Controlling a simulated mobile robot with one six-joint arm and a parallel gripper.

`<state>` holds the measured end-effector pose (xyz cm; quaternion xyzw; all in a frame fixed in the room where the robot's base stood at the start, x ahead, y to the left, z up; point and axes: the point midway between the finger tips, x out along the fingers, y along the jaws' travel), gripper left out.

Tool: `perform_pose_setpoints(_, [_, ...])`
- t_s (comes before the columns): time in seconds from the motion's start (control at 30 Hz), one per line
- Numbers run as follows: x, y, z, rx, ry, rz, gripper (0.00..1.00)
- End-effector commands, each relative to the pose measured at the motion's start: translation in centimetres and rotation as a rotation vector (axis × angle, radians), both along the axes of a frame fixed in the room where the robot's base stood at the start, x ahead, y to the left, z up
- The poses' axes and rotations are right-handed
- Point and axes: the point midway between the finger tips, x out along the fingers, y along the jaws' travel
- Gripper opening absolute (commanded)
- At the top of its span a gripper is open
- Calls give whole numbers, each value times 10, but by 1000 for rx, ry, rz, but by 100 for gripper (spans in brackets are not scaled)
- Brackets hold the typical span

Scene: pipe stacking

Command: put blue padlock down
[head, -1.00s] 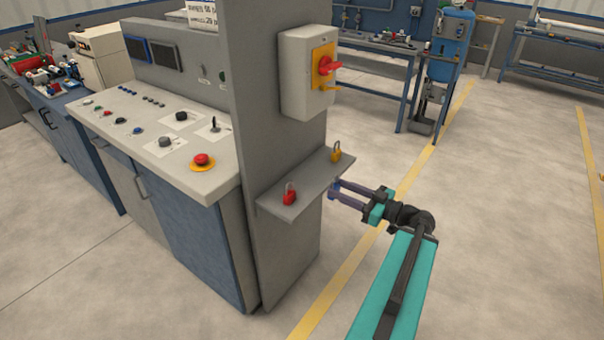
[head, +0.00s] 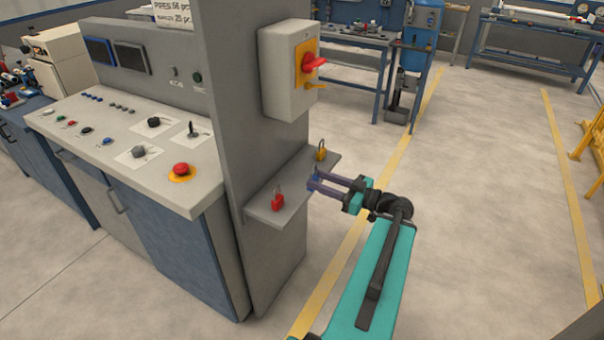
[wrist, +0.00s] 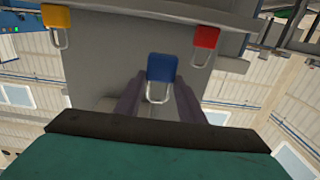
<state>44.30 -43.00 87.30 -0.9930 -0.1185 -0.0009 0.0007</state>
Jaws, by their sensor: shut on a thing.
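The blue padlock (wrist: 162,70) is between the two fingers of my gripper (wrist: 160,85) in the wrist view, its shackle towards the wrist. In the head view my gripper (head: 312,183) is shut on the blue padlock (head: 313,179), which is small there and partly hidden by the fingers. It is at the front edge of the grey shelf (head: 265,213); I cannot tell whether it touches the shelf. A red padlock (head: 278,202) stands on the near part of the shelf. A yellow padlock (head: 321,154) stands at its far end.
The shelf juts from a grey panel (head: 230,110) carrying a switch box (head: 287,75) with a red handle above it. A control desk (head: 110,165) with an emergency button is on the left. The floor to the right is open.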

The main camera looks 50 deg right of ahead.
Motion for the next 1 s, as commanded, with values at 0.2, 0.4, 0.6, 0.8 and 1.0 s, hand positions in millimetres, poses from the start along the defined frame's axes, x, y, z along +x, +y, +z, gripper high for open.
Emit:
perform_pose_setpoints(0.2, [3, -3, -5, -3, -1, 1, 11])
perform_pose_setpoints(0.4, [6, -6, -6, -3, 0, 2, 11])
perform_pose_setpoints(0.6, [10, -9, -6, -3, 0, 2, 11])
perform_pose_setpoints(0.8, [13, -11, -6, -3, 0, 3, 11])
perform_pose_setpoints(1.0, [15, -12, -7, -3, 0, 4, 11])
